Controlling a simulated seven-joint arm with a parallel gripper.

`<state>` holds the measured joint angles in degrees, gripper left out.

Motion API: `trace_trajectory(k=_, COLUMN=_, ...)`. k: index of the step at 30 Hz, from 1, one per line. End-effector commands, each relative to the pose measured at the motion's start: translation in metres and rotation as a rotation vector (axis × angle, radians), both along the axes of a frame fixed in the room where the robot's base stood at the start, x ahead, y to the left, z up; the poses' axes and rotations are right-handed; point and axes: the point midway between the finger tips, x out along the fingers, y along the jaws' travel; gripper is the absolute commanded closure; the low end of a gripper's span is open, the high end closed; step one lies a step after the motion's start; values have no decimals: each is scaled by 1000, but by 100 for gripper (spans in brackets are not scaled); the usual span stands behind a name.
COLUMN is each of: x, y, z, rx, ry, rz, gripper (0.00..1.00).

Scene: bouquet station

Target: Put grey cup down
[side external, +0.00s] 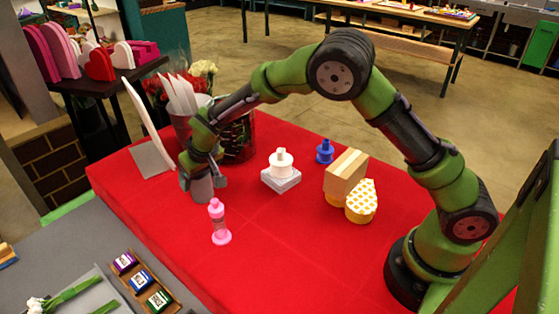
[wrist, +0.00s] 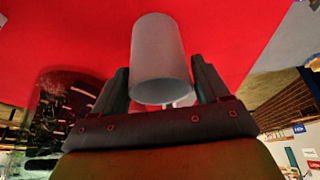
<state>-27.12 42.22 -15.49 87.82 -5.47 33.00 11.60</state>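The grey cup (side external: 202,189) is at the left part of the red table, directly below my gripper (side external: 203,172). It looks upright and at or very close to the cloth; I cannot tell for sure whether it touches. In the wrist view the cup (wrist: 160,55) sits between the two fingers of my gripper (wrist: 163,85), which lie against its sides, so the gripper looks shut on it. Part of the cup's upper end is hidden by the fingers in the side view.
A pink bottle (side external: 218,222) stands close in front of the cup. A white piece on a grey block (side external: 281,180), a blue piece (side external: 324,152) and wooden blocks (side external: 344,174) stand to the right. The front red cloth is clear.

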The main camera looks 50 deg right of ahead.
Motion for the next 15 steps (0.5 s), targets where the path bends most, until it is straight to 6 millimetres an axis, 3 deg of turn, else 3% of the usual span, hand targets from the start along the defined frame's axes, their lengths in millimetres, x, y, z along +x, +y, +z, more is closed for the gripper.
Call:
trace_trajectory(k=1, x=0, y=0, z=0, rx=0, ry=0, rz=0, gripper=17)
trace_trajectory(k=3, x=0, y=0, z=0, rx=0, ry=0, rz=0, gripper=7)
trace_trajectory(k=15, x=-2, y=1, z=9, rx=0, ry=-2, rz=1, gripper=7)
